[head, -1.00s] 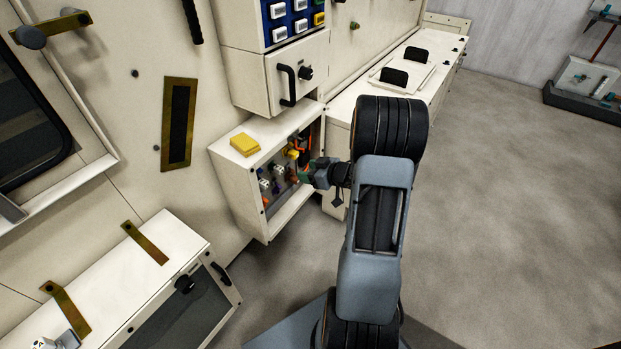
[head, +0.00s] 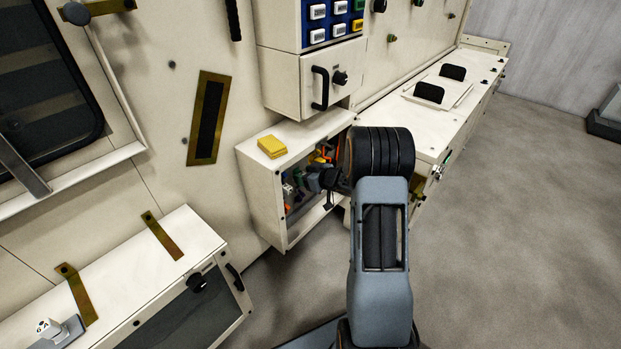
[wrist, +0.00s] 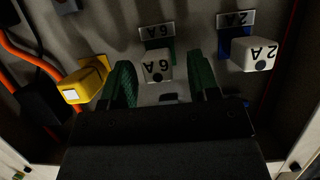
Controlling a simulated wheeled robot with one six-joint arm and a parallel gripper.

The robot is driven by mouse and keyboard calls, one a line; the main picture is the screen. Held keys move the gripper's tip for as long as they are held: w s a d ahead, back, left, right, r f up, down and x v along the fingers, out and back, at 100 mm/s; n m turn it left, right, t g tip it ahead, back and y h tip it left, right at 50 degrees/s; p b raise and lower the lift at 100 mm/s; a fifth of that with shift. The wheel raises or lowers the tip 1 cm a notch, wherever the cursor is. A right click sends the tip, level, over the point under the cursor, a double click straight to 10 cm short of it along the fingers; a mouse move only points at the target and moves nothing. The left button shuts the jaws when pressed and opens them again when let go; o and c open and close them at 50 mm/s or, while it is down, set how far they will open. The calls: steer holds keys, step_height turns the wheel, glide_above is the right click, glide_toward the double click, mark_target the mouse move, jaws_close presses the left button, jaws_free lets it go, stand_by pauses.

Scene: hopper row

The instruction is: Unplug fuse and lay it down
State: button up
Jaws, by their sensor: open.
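A white fuse marked 6A (wrist: 157,66) sits against the back panel in the wrist view, under a plate with the same mark. My gripper (wrist: 161,76) is open, with one green finger on each side of this fuse; I cannot tell whether they touch it. A white 2A fuse (wrist: 253,54) is to the right and a yellow fuse (wrist: 85,82) to the left. In the head view my gripper (head: 318,180) reaches into the open fuse box (head: 262,190), and the arm hides part of the inside.
A yellow block (head: 271,147) lies on top of the box. Orange cables (wrist: 22,52) run at the left of the wrist view. A cabinet with a black handle (head: 320,88) is above.

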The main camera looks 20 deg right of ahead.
steer(key=shift+w, duration=0.1)
jaws_close()
stand_by(0.8)
